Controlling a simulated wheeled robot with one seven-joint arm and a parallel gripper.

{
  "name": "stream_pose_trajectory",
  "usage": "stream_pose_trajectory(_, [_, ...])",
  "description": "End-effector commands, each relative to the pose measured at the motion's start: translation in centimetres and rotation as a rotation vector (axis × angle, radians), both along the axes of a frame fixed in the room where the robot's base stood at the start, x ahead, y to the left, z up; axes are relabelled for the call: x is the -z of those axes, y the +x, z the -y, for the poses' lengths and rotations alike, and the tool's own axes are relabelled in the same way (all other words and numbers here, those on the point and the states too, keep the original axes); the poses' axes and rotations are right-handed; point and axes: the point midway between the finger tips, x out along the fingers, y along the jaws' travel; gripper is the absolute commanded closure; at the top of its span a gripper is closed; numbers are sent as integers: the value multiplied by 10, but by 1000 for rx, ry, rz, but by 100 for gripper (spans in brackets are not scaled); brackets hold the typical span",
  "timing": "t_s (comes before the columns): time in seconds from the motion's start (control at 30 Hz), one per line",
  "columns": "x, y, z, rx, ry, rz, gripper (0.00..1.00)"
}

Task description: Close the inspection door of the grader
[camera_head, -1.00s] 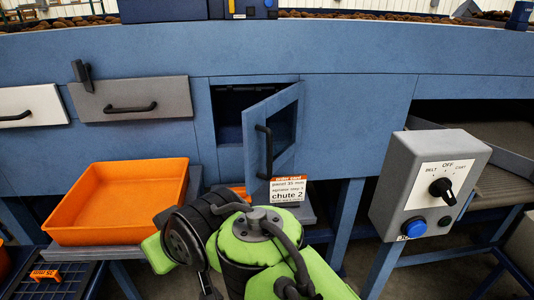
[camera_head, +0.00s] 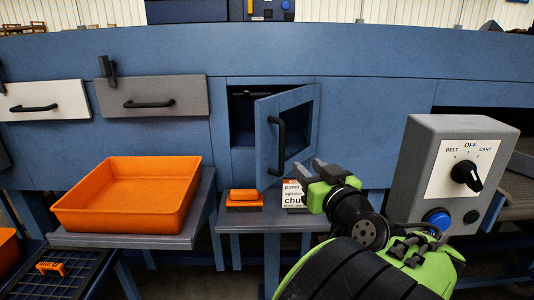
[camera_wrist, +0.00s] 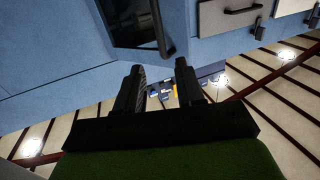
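The blue inspection door (camera_head: 265,150) stands ajar on the grader's front, swung out toward me, its right edge at the opening's right side. Its black vertical handle (camera_head: 277,140) faces left and outward. The dark opening (camera_head: 243,115) shows left of the door. My gripper (camera_head: 325,165) is just right of the door's lower part, with its fingers apart and empty. Whether it touches the door cannot be told. In the wrist view, my gripper (camera_wrist: 160,80) shows two spread fingers, with the black handle (camera_wrist: 159,28) beyond them and nothing between them.
An orange tray (camera_head: 130,226) sits on a grey shelf at left. A small orange object (camera_head: 244,198) and a chute card (camera_head: 293,194) are below the door. A grey control box (camera_head: 415,165) stands close on the right. Two drawers (camera_head: 152,96) (camera_head: 40,100) are at left.

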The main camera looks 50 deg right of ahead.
Motion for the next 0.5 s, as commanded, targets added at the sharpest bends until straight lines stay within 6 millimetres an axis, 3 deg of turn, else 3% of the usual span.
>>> stream_pose_trajectory(0.17, [-3, 13, 11, 3, -6, 7, 62])
stream_pose_trajectory(0.5, [-4, 87, 54, 0, -6, 7, 62])
